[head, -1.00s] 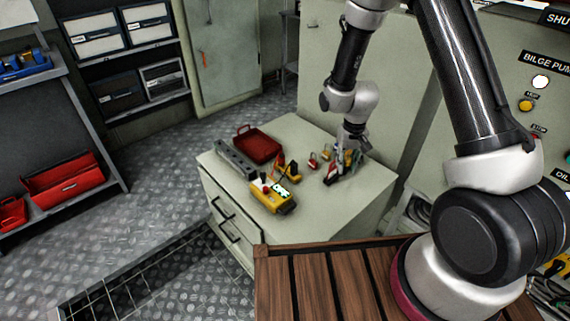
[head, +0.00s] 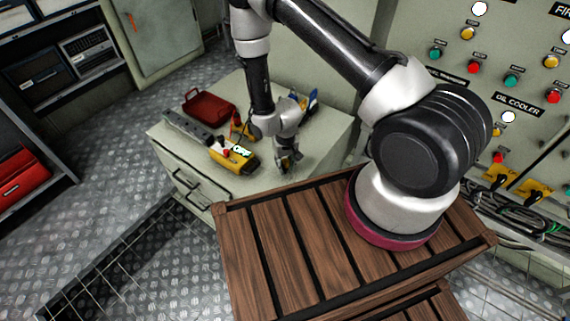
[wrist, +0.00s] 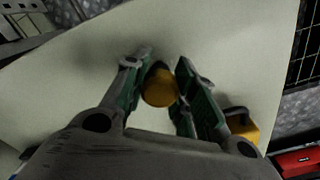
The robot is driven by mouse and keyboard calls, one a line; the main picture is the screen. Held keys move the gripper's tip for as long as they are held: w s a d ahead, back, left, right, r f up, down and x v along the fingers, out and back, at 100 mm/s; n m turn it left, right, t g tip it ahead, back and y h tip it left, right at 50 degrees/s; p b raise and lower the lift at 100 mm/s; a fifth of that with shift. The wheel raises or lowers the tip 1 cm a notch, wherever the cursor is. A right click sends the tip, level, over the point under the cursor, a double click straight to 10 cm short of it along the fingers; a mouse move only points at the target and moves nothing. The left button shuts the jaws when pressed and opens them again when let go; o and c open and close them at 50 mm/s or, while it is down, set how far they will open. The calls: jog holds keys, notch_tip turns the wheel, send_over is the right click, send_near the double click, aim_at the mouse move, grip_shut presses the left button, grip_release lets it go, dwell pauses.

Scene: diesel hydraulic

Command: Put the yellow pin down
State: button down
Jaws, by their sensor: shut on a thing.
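The yellow pin (wrist: 160,88) is between the finger pads of my gripper (wrist: 158,85) in the wrist view, its round yellow end facing the camera. In the head view my gripper (head: 287,166) points down over the front right part of the pale cabinet top (head: 318,140). The gripper is shut on the pin. The pin is too small and shaded to make out in the head view. I cannot tell whether its lower end touches the cabinet top.
A yellow meter (head: 233,157) lies left of my gripper, and its corner shows in the wrist view (wrist: 241,125). A blue-handled item (head: 312,101) stands behind. The cabinet's front right top is clear.

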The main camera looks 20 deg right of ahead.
jog(key=shift+f, duration=0.15)
jog(key=c, duration=1.2)
grip_release()
jog(key=shift+o, duration=0.2)
notch_tip(320, 180, up, 12)
notch_tip(320, 180, up, 14)
jog(key=t, duration=0.1)
send_over(286, 161)
jog(key=w+d, duration=0.2)
jog(key=w, duration=0.1)
jog(key=s+d+r+t, duration=0.1)
jog(key=s+d+r, duration=0.15)
jog(key=r, duration=0.55)
jog(key=s+d+r, duration=0.1)
jog(key=d+r, duration=0.2)
jog(key=r, duration=0.4)
jog(key=s+d+r+t, duration=0.1)
jog(key=s+d+r, duration=0.2)
jog(key=s+r, duration=0.5)
jog(key=s+d+r+t, duration=0.1)
jog(key=s+d+r, duration=0.3)
jog(key=s+r, duration=0.3)
jog(key=s, duration=0.3)
jog(key=shift+s+d+r, duration=0.15)
jog(key=shift+s+r, duration=0.2)
jog(key=shift+r, duration=0.05)
